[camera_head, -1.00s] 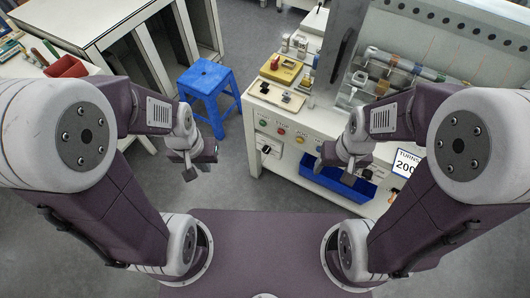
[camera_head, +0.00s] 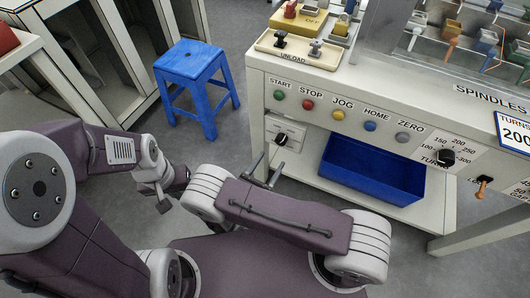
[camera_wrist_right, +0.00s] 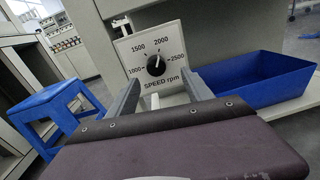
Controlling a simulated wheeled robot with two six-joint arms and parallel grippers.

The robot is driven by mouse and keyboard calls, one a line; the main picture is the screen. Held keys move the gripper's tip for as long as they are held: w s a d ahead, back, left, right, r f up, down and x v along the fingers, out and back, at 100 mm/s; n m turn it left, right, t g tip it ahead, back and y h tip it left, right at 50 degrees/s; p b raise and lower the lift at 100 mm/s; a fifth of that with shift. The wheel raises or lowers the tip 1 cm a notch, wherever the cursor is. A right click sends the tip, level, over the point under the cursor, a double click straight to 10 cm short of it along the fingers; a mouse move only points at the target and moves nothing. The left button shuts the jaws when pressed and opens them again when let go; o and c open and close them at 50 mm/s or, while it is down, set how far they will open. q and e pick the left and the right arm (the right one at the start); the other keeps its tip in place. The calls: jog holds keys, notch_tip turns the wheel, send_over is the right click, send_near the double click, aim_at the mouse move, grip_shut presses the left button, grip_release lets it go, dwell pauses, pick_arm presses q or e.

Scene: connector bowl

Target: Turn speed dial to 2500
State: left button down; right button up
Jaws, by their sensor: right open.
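The speed dial (camera_wrist_right: 156,66) is a round black knob on a white plate marked 1000, 1500, 2000 and 2500 with "SPEED rpm" below. Its pointer looks turned upward, near 2000. In the head view the dial (camera_head: 282,139) is small, on the left of the cabinet front below the START button. My right gripper (camera_head: 266,170) is open and empty, just in front of the dial and apart from it. In the right wrist view its two fingers (camera_wrist_right: 161,98) stand below and either side of the knob. My left gripper (camera_head: 160,192) hangs at the left, away from the cabinet.
A blue bin (camera_head: 372,170) stands on the shelf right of the dial. A row of buttons (camera_head: 339,115) runs above. The turns dial (camera_head: 446,156) and an orange-handled knob (camera_head: 483,186) are further right. A blue stool (camera_head: 190,70) stands on the floor at left.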

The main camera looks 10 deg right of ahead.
aim_at(280, 143)
jog(key=shift+t+y, duration=0.3)
jog(key=shift+t, duration=0.1)
jog(key=x, duration=0.2)
jog(key=b+x, duration=0.1)
jog(key=x, duration=0.2)
jog(key=b+x, duration=0.1)
jog(key=x, duration=0.2)
jog(key=shift+w+a+f, duration=0.15)
jog(key=shift+a+f, duration=0.05)
jog(key=shift+f, duration=0.15)
jog(key=shift+w+d+r+n+b, duration=0.1)
jog(key=shift+w+d+n+b, duration=0.1)
jog(key=shift+w+n+b, duration=0.1)
grip_shut()
